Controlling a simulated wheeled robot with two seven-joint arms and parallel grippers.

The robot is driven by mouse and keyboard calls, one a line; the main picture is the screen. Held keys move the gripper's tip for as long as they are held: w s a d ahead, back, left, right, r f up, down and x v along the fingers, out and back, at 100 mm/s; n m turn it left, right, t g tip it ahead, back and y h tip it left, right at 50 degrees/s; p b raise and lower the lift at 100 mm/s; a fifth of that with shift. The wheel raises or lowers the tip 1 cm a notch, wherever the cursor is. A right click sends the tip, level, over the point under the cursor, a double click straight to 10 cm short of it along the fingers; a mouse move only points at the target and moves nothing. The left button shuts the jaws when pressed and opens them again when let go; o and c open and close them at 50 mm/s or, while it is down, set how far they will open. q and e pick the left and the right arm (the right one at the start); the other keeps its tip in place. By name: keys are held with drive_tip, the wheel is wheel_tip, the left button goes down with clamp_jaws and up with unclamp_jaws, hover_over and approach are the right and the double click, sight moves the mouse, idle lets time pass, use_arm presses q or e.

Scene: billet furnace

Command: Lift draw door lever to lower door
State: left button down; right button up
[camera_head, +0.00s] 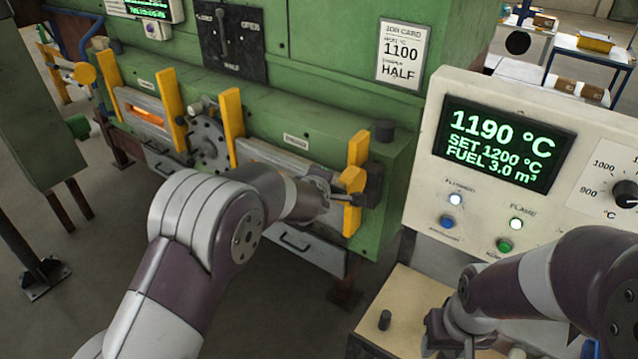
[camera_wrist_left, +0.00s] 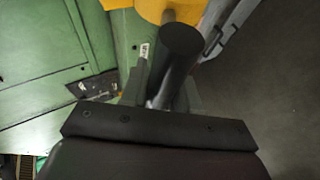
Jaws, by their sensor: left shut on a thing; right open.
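The draw door lever shows in the left wrist view as a dark round bar (camera_wrist_left: 180,50) running up from the gripper to a yellow part. My right gripper (camera_head: 440,328) is open over the console's cream ledge, at the bottom right.
The control panel (camera_head: 455,190) stands close to the right, reading 1190 °C, set 1200 °C. A job card (camera_head: 402,50) reads 1100 and HALF. Another door with a glowing slot (camera_head: 147,114) lies left. A drawer handle (camera_head: 295,242) sits below. Tables stand far right.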

use_arm(q)
drive_tip(key=c, duration=0.9)
unclamp_jaws()
drive_tip(key=shift+d, duration=0.25)
drive_tip(key=shift+s+r, duration=0.1)
drive_tip(key=shift+s, duration=0.15)
drive_tip(key=b+v, duration=0.1)
drive_tip(key=v, duration=1.1)
drive_tip(key=shift+s, duration=0.1)
